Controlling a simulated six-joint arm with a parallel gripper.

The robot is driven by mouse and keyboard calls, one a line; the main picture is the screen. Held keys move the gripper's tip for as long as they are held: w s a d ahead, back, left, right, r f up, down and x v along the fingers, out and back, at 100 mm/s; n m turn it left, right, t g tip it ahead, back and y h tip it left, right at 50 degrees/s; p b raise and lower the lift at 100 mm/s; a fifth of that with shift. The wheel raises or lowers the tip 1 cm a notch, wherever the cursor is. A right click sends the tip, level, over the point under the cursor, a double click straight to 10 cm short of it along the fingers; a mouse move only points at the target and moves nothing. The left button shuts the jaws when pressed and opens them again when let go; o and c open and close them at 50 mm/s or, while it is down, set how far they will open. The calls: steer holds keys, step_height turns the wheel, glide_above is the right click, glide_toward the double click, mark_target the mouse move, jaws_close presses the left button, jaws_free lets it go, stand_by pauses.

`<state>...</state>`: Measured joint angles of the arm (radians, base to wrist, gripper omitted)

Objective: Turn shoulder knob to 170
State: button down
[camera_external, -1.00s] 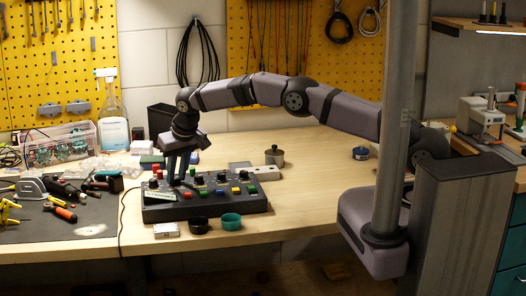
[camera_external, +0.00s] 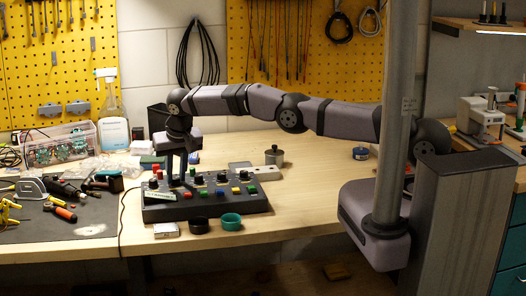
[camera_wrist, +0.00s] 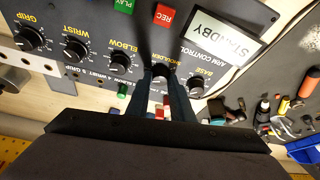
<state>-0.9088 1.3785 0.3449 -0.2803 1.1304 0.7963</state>
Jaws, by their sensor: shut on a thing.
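The dark control box (camera_external: 158,214) lies on the bench; its top panel (camera_wrist: 215,20) fills much of the wrist view. The shoulder knob (camera_wrist: 160,70) is a black knob between the elbow knob (camera_wrist: 121,62) and the base knob (camera_wrist: 195,85). My gripper (camera_wrist: 160,78) is shut on the shoulder knob, one finger on each side. In the external view my gripper (camera_external: 181,180) points down at the box's left part. The fingers hide most of the shoulder knob's scale, and I cannot read its pointer.
A STANDBY display (camera_wrist: 229,39) and a red REC button (camera_wrist: 164,15) are close by on the panel. A black ring (camera_external: 198,224) and a teal ring (camera_external: 231,221) lie in front of the box. The bench right of the box is mostly clear.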

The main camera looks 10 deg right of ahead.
steer(key=c, duration=1.6)
jaws_free()
steer(key=shift+o, duration=0.2)
steer(key=shift+r, duration=0.15)
steer(key=shift+b+v, duration=1)
steer(key=shift+b, duration=0.15)
steer(key=shift+b+v, duration=0.95)
steer(key=shift+v, duration=1.6)
